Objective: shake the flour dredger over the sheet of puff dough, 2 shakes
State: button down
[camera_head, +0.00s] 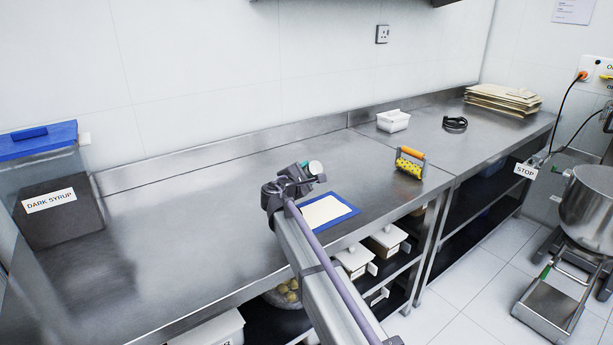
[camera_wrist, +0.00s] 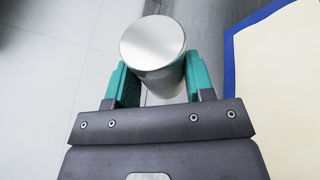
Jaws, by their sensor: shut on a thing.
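My gripper (camera_head: 305,172) is shut on the flour dredger (camera_head: 316,167), a short silver cylinder with a flat round end. In the wrist view, the teal fingers of my gripper (camera_wrist: 158,78) press on both sides of the dredger (camera_wrist: 152,42), and its round end faces the camera. The sheet of puff dough (camera_head: 322,211) is a flat cream rectangle on a blue mat (camera_head: 352,208) on the steel bench. In the wrist view the dough (camera_wrist: 285,80) lies to the right of the dredger, not under it in the picture. I cannot tell the height of the dredger above the bench.
A yellow roller tool with an orange handle (camera_head: 410,162), a white tray (camera_head: 393,121) and a black coiled thing (camera_head: 455,123) are at the right. The bench (camera_head: 190,230) left of the dough is clear.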

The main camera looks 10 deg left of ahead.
jog(key=shift+w+f+m+b, duration=0.1)
jog(key=shift+f+m+b, duration=0.4)
jog(key=shift+f+b, duration=0.1)
jog(key=shift+a+m+t+b, duration=0.15)
jog(key=shift+m+t+b, duration=0.15)
jog(key=shift+m+t, duration=0.1)
jog(key=shift+r, duration=0.15)
jog(key=shift+w+f+m+b, duration=0.1)
jog(key=shift+f+m+b, duration=0.2)
jog(key=shift+m, duration=0.2)
jog(key=shift+a+f+m+t+h+b, duration=0.1)
jog(key=shift+m+t+h+b, duration=0.3)
jog(key=shift+m, duration=0.3)
jog(key=shift+w+m, duration=0.1)
jog(key=shift+m, duration=0.2)
jog(key=shift+r, duration=0.3)
jog(key=shift+r+m+t+b, duration=0.15)
jog(key=shift+m+t+b, duration=0.2)
jog(key=shift+m, duration=0.75)
jog(key=shift+r+m+h, duration=0.25)
jog(key=shift+m+h, duration=0.15)
jog(key=shift+m, duration=0.1)
